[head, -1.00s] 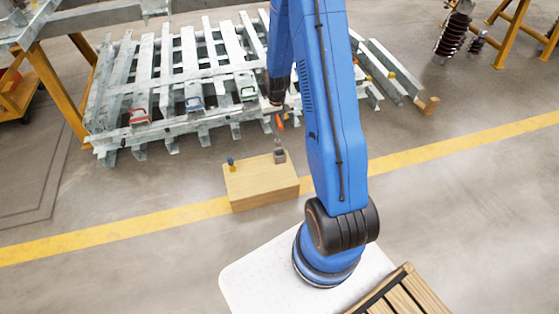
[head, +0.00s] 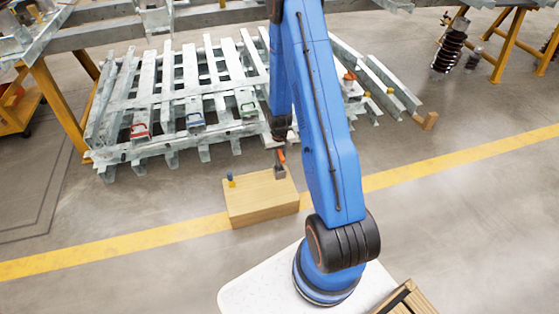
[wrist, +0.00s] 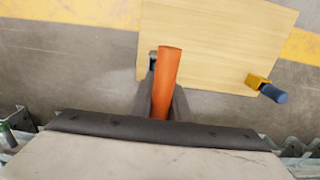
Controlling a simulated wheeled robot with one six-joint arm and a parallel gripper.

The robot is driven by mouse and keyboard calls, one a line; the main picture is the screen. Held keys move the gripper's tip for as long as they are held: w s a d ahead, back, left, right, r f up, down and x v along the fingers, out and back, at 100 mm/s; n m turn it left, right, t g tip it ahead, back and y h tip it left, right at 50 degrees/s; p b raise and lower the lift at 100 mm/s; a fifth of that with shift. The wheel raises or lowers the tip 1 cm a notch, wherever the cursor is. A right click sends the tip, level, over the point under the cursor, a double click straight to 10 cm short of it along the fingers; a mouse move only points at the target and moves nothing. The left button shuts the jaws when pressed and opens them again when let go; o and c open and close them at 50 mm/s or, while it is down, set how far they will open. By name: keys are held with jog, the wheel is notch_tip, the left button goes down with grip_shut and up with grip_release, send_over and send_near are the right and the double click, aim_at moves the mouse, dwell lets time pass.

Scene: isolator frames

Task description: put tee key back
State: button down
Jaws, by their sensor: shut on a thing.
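The tee key has an orange handle (head: 282,156), which also shows large in the wrist view (wrist: 168,70). My gripper (head: 279,149) is shut on the tee key, and its dark fingers (wrist: 161,103) lie on both sides of the handle in the wrist view. The key is right over a small grey holder (head: 280,172) at the back right of a wooden block (head: 262,205). The key's lower end is hidden, so I cannot tell whether it is inside the holder. In the wrist view the holder is mostly hidden behind the handle.
A yellow piece with a blue top (head: 231,179) stands at the block's back left; it also shows in the wrist view (wrist: 266,88). A galvanized steel rack (head: 160,95) with coloured handles lies close behind. The floor left of the block is clear.

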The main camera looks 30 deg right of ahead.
jog(key=shift+f, duration=0.45)
jog(key=c, duration=1.7)
grip_release()
notch_tip(320, 180, up, 12)
jog(key=shift+r, duration=0.25)
jog(key=s+a+r+n+t, duration=0.1)
jog(key=s+a+r, duration=0.2)
jog(key=r, duration=0.6)
jog(key=s+a+r+t, duration=0.1)
jog(key=s+a+r, duration=0.2)
jog(key=r, duration=0.6)
jog(key=s+a+r+n, duration=0.1)
jog(key=s+a+r, duration=0.25)
jog(key=r, duration=0.55)
jog(key=s+a+r+t, duration=0.1)
jog(key=s+a+r, duration=0.1)
jog(key=s+r, duration=0.2)
jog(key=s+a+r+t, duration=0.1)
jog(key=s+a+r, duration=0.1)
jog(key=s, duration=0.7)
jog(key=s+a+r+n, duration=0.1)
jog(key=s+a+r, duration=0.1)
jog(key=s+r, duration=0.3)
jog(key=shift+s+a+r+t, duration=0.1)
jog(key=shift+s+r+t, duration=0.1)
jog(key=shift+s, duration=0.5)
jog(key=shift+s+a+r+t, duration=0.1)
jog(key=shift+s+t, duration=0.1)
jog(key=shift+s, duration=0.45)
